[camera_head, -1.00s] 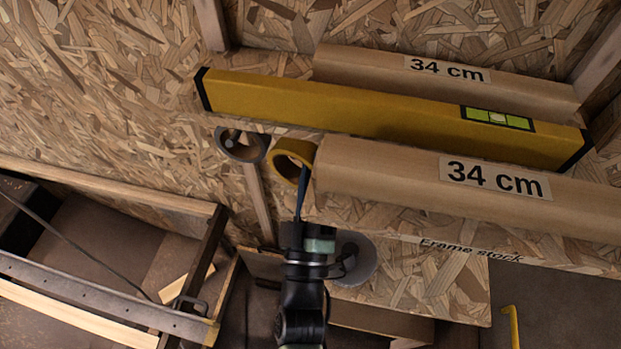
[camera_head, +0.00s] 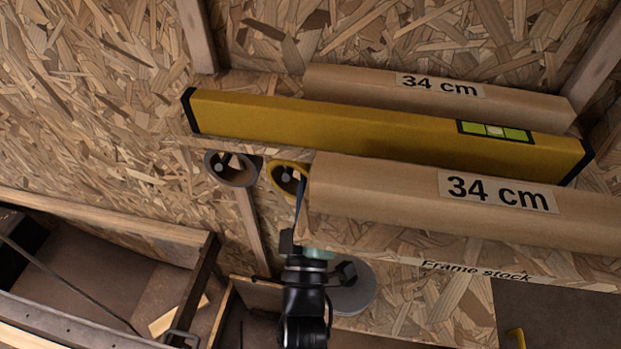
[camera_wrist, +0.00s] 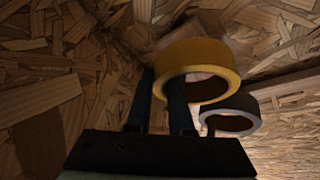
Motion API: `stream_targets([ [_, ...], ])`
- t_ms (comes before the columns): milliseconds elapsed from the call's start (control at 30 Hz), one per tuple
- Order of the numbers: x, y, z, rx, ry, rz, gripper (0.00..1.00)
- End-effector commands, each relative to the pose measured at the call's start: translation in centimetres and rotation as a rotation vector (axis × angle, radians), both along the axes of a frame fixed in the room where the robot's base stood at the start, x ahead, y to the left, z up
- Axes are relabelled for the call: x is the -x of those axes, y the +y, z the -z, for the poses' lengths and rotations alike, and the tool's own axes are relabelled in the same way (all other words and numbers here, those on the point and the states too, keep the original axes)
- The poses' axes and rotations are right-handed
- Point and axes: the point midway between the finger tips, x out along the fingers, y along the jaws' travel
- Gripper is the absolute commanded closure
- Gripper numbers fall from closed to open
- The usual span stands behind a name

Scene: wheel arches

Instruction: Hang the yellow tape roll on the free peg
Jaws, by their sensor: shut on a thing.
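The yellow tape roll (camera_head: 271,180) is just left of the front wrapped board's end, under the shelf edge. A pale peg tip (camera_head: 287,174) shows inside its hole; I cannot tell whether the roll rests on the peg. My gripper (camera_head: 300,190) reaches up from below with its fingers at the roll's right side. In the wrist view the fingers (camera_wrist: 162,95) pinch the near wall of the yellow roll (camera_wrist: 200,56). A grey tape roll (camera_head: 236,184) hangs on another peg to the left; it also shows in the wrist view (camera_wrist: 243,104).
Above are a yellow spirit level (camera_head: 330,115) and two wrapped pieces, front (camera_head: 400,185) and back (camera_head: 360,80), on a shelf marked "Frame stock". A grey disc (camera_head: 355,288) is behind my wrist. A wooden frame (camera_head: 110,222) stands lower left.

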Motion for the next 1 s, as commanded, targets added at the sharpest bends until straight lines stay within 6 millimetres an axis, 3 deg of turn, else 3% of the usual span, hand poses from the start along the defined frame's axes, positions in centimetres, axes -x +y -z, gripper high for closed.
stream_targets([
  [400,0.01,0.00,-0.07,0.000,-0.001,0.000,1.00],
  [433,0.01,0.00,-0.07,0.000,-0.001,0.000,0.79],
  [600,0.00,0.00,-0.06,0.000,-0.001,0.000,0.48],
  [1000,0.32,0.02,0.21,0.001,0.001,0.000,0.45],
])
